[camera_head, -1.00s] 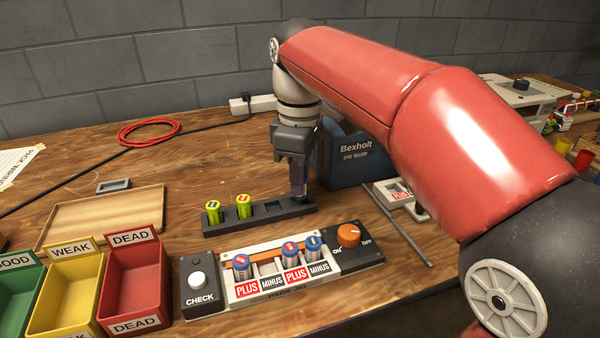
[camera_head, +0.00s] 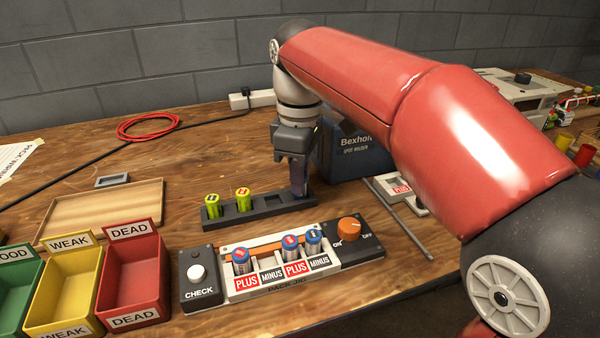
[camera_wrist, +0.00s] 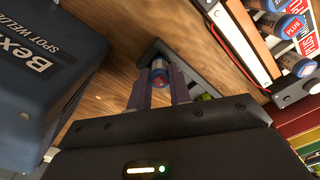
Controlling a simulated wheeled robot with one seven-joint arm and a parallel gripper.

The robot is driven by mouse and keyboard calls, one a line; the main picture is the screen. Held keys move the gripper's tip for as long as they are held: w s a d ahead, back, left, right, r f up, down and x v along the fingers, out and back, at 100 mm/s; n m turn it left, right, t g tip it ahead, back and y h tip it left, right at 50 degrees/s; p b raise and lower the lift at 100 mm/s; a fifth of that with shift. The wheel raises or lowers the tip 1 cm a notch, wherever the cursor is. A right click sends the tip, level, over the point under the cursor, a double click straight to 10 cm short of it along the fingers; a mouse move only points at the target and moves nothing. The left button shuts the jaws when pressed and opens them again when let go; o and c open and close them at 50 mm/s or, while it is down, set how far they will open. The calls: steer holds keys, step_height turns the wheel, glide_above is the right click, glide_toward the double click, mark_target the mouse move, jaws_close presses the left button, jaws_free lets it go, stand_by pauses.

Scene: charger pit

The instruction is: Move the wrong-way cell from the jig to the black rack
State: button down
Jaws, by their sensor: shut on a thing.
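My gripper (camera_head: 299,188) points down at the right end of the black rack (camera_head: 262,210). In the wrist view my gripper (camera_wrist: 160,90) is shut on a blue cell (camera_wrist: 158,68) with a reddish top, held between the fingers over or in the rack's end slot. I cannot tell how deep it sits, and the head view hides most of it. Two yellow-green cells (camera_head: 243,195) stand in the rack's left slots. The jig (camera_head: 288,272) holds three blue cells: one at the left PLUS (camera_head: 241,256), one at the right PLUS (camera_head: 290,245) and one at the right MINUS (camera_head: 314,240). The left MINUS slot is empty.
The blue Bexholt spot welder (camera_head: 345,165) stands close behind my gripper. Red (camera_head: 150,280), yellow (camera_head: 62,295) and green bins stand at the left. A wooden tray (camera_head: 105,210) is behind them. A grey rod (camera_head: 405,220) lies right of the jig.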

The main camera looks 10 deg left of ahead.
steer(key=shift+f, duration=0.3)
stand_by(0.4)
steer(key=c, duration=1.2)
jaws_free()
steer(key=shift+r+p, duration=1.3)
steer(key=shift+r, duration=2.2)
